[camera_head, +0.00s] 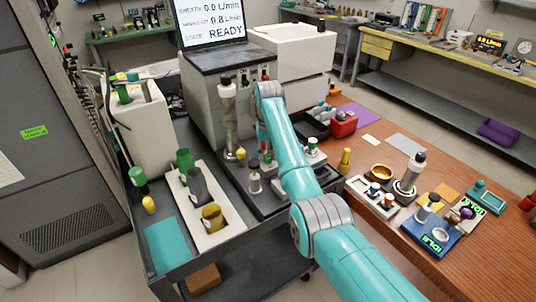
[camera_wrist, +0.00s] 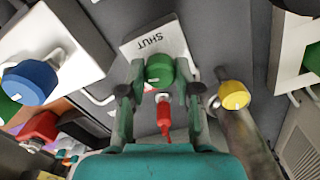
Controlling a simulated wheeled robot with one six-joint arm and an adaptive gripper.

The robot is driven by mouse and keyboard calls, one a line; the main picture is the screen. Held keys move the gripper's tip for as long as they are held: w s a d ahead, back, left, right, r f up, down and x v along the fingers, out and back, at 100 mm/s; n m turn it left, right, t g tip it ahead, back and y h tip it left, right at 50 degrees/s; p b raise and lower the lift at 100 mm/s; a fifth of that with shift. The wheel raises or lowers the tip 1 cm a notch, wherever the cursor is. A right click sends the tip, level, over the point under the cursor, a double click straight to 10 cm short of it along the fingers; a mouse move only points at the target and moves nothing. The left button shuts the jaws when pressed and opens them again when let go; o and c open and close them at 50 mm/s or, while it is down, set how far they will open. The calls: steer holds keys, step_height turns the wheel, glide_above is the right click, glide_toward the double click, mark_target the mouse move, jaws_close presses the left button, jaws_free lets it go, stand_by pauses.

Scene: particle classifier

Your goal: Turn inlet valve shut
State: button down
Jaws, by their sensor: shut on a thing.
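In the wrist view, a green valve knob (camera_wrist: 160,69) stands in front of a pale plate (camera_wrist: 140,47) marked SHUT, which reads upside down. My gripper (camera_wrist: 159,80) has one finger on each side of this knob and is shut on it. A slim red piece (camera_wrist: 165,118) with a pale tip lies just below the knob, between the fingers. In the head view my teal arm reaches to the front of the grey instrument (camera_head: 205,100); the gripper and the gripped knob are mostly hidden there.
A metal cylinder (camera_head: 229,118) stands close to the gripper, with a yellow knob (camera_wrist: 235,95) beside it. A blue knob (camera_wrist: 30,82) is at the left of the wrist view. A screen (camera_head: 212,22) reads READY. The wooden bench (camera_head: 375,240) at right holds a red box (camera_head: 343,124) and small fixtures.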

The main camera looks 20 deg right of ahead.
mark_target(267, 155)
steer(key=m, duration=1.1)
steer(key=shift+m, duration=2.1)
steer(key=c, duration=0.8)
jaws_free()
steer(key=shift+r, duration=3.75)
